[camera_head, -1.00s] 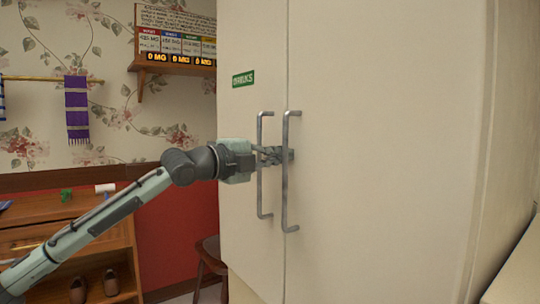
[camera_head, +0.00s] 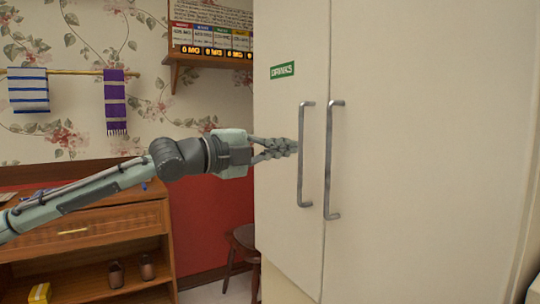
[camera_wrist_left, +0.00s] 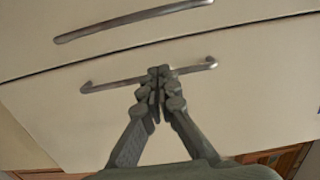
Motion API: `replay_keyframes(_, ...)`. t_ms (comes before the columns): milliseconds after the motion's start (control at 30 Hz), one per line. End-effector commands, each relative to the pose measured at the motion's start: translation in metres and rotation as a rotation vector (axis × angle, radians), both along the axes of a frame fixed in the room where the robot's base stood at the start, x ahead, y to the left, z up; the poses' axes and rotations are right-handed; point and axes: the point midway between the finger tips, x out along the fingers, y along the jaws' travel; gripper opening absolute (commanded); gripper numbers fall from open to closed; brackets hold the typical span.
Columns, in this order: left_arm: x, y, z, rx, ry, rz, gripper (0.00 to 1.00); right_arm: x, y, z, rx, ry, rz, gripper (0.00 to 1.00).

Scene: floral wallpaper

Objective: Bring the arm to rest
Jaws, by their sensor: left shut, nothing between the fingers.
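My left gripper (camera_head: 290,147) is shut and empty in the head view. Its fingertips are just left of the left handle (camera_head: 302,160) of a tall cream cabinet (camera_head: 430,130). In the left wrist view the shut fingers (camera_wrist_left: 158,78) overlap that metal handle (camera_wrist_left: 195,69); I cannot tell whether they touch it. The right handle (camera_head: 330,165) stands beside it, across the door seam. Both doors look shut. My left arm reaches in from the left, nearly level. My right gripper is not in view.
A green label (camera_head: 282,70) is on the left door. A wooden dresser (camera_head: 90,235) with shoes on its lower shelf stands at the left, under my arm. A dark stool (camera_head: 240,245) stands beside the cabinet. Towels (camera_head: 115,102) hang on a wall rail, and a shelf (camera_head: 205,59) is above.

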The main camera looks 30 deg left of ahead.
Motion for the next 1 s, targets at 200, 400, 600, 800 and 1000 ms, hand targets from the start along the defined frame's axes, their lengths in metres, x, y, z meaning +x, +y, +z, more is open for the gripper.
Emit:
replay_keyframes(200, -0.018, 0.01, -0.004, 0.007, 0.002, 0.002, 0.0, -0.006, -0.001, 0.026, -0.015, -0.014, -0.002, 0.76)
replay_keyframes(400, -0.027, 0.013, -0.002, 0.004, 0.002, 0.0, 0.0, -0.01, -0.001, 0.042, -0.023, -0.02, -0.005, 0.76)
replay_keyframes(600, -0.029, 0.013, 0.0, -0.001, 0.001, -0.002, 0.0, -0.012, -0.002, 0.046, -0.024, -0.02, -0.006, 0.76)
replay_keyframes(800, -0.019, 0.008, -0.027, -0.033, 0.056, -0.005, 0.0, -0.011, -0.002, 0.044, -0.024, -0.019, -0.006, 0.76)
replay_keyframes(1000, 0.008, -0.009, -0.152, -0.187, 0.294, 0.034, 0.0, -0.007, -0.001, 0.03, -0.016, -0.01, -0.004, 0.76)
